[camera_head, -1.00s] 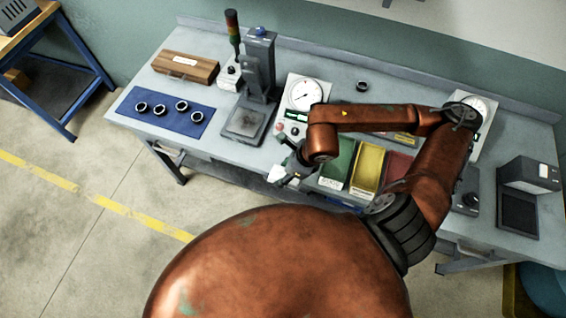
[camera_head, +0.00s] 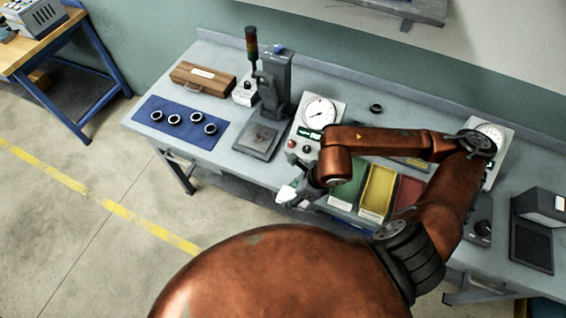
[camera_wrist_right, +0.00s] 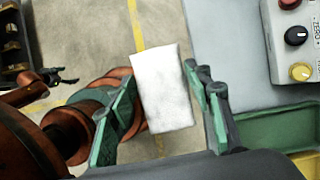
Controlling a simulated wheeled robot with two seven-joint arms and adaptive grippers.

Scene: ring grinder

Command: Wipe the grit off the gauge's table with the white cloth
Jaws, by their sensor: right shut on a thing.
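The gauge (camera_head: 274,85) is a dark upright stand with a flat grey table (camera_head: 258,139) at its foot. A darker brownish patch shows on that table. My right gripper (camera_head: 304,190) is shut on the white cloth (camera_head: 286,194), off the bench's front edge and to the lower right of the gauge's table. In the right wrist view the cloth (camera_wrist_right: 162,90) hangs between the two green-and-grey fingers, above the floor. What looks like my left gripper (camera_wrist_right: 62,76) shows small and dark at the left of that view; its jaws are unclear. It is not in the head view.
A blue mat (camera_head: 158,115) with several dark rings lies left of the gauge. A dial unit (camera_head: 320,113) and green, yellow and red bins (camera_head: 377,191) are to the right.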

